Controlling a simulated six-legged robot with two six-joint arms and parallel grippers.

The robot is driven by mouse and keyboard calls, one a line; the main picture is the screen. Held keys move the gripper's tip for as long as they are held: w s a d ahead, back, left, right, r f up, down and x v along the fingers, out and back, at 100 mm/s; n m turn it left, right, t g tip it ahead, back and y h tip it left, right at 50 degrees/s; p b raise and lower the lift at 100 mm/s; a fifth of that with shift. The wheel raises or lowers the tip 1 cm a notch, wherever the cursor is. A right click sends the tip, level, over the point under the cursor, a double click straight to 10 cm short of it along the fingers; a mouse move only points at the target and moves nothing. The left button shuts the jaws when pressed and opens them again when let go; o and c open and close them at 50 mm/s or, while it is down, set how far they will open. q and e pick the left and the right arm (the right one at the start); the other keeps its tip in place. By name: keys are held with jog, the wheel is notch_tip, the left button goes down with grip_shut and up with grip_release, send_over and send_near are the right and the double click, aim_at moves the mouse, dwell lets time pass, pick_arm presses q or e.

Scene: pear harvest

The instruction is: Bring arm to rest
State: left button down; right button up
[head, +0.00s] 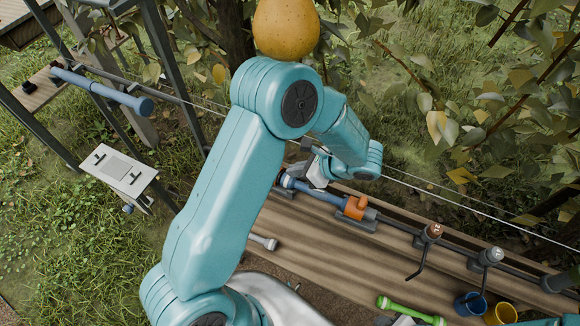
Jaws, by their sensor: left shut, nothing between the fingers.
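My left arm (222,195), teal, rises from the bottom left. It bends at an elbow (290,100) high in the middle and folds down behind to the wrist (362,165). My left gripper (312,168) is at the end of the wrist, above the wooden bench. It is small, partly hidden by the arm, and shut with nothing in it. My right gripper is not in view.
A yellow pear (286,28) shows just above the elbow. The wooden bench (305,235) carries a blue tool with an orange part (355,207), a green-handled tool (408,310), a blue cup (470,304) and a yellow cup (500,314). Branches hang at right.

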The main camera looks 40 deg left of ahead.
pick_arm(q)
jog(key=v, duration=0.9)
